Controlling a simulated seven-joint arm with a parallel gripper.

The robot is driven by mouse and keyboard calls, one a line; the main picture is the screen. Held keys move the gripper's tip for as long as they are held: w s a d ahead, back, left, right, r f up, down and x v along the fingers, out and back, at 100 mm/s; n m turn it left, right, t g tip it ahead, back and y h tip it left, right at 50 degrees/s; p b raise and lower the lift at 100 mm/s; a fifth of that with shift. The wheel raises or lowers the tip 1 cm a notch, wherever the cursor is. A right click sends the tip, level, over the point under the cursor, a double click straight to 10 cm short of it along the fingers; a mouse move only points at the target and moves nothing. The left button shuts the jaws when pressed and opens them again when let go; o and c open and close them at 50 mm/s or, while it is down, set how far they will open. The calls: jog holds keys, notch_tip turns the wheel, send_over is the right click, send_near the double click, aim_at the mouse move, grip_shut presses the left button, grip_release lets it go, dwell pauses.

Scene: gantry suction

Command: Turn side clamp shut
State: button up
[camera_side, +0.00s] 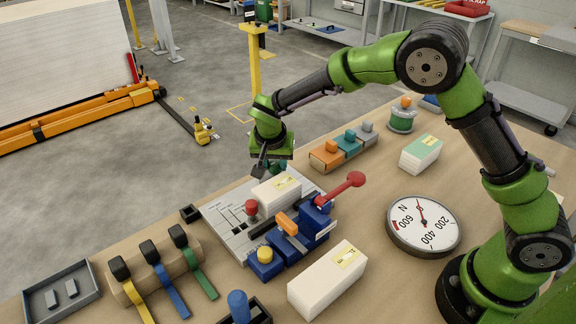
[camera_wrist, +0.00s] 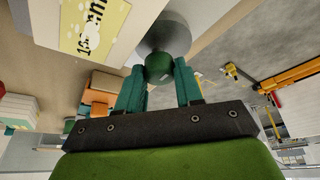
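The clamping fixture is a grey plate (camera_side: 232,232) with a blue clamp body (camera_side: 318,218) along its near side. It carries a red-knobbed lever (camera_side: 343,188), an orange handle (camera_side: 287,223), a yellow knob (camera_side: 264,254) and a red knob (camera_side: 251,207). A white labelled block (camera_side: 277,191) lies on the plate; it also shows in the wrist view (camera_wrist: 85,30). My gripper (camera_side: 272,169) is at the block's far side. In the wrist view its teal fingers stand either side of a green knob (camera_wrist: 159,68) in front of a grey round part. Whether they press on it is unclear.
A round gauge (camera_side: 424,224) and a second white block (camera_side: 328,280) stand nearby. Coloured-strap rack (camera_side: 160,270) and a dark tray (camera_side: 61,292) lie at the left. Orange, teal and grey blocks (camera_side: 343,147) sit behind. Bare table lies between fixture and gauge.

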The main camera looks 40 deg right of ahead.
jog(key=c, duration=0.5)
jog(key=shift+o, duration=0.2)
jog(key=shift+n, duration=0.3)
jog(key=n+y, duration=0.1)
jog(key=n, duration=0.1)
jog(key=shift+s+d+n+t, duration=0.1)
jog(key=shift+n+t, duration=0.2)
jog(key=n+y, duration=0.1)
jog(key=n, duration=0.3)
jog(key=shift+d+t+y, duration=0.15)
jog(key=shift+t+y, duration=0.25)
jog(key=n+y, duration=0.1)
jog(key=n, duration=0.2)
jog(key=n+y, duration=0.1)
jog(key=n, duration=0.2)
jog(key=shift+d, duration=0.15)
jog(key=n, duration=0.2)
jog(key=n+g+y, duration=0.1)
jog(key=n, duration=0.1)
jog(key=shift+n+y, duration=0.3)
jog(key=shift+g, duration=0.3)
